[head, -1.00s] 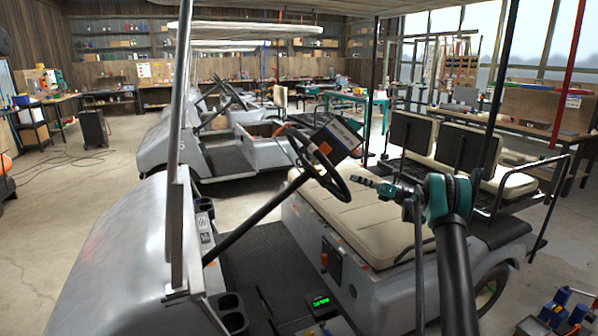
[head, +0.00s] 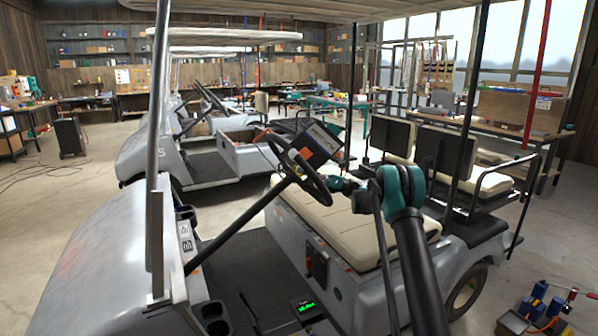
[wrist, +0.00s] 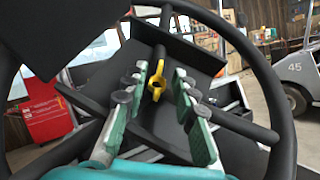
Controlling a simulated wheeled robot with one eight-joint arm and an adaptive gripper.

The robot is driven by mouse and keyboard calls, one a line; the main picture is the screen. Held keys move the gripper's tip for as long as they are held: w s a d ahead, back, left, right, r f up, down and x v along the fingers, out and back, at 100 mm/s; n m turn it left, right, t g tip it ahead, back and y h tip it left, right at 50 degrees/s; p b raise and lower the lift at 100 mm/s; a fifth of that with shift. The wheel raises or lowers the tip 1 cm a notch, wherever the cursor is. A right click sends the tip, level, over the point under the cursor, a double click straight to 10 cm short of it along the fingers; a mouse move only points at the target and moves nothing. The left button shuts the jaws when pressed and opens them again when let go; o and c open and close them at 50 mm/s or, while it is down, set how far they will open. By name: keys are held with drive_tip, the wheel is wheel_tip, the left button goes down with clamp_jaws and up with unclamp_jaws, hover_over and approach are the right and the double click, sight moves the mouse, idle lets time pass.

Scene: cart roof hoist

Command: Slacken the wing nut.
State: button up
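A yellow wing nut (wrist: 156,82) shows in the wrist view, in front of a dark bracket inside the steering wheel. My gripper (wrist: 163,80) is open, with its green, grey-padded fingers on either side of the nut's upper wing. I see a gap beside the wing and cannot tell whether either finger touches it. In the head view my gripper (head: 343,184) is at the right side of the steering wheel (head: 300,168); the wing nut cannot be made out there.
The wheel rim surrounds my gripper in the wrist view. A dark box with an orange patch (head: 318,141) sits behind the wheel. The cart's cream seat (head: 345,228) lies below my arm, and a roof post (head: 158,150) stands at the left. Blue tools (head: 540,305) lie at lower right.

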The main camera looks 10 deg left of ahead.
drive_tip(key=shift+x, duration=1.3)
drive_tip(key=shift+c, duration=0.3)
clamp_jaws()
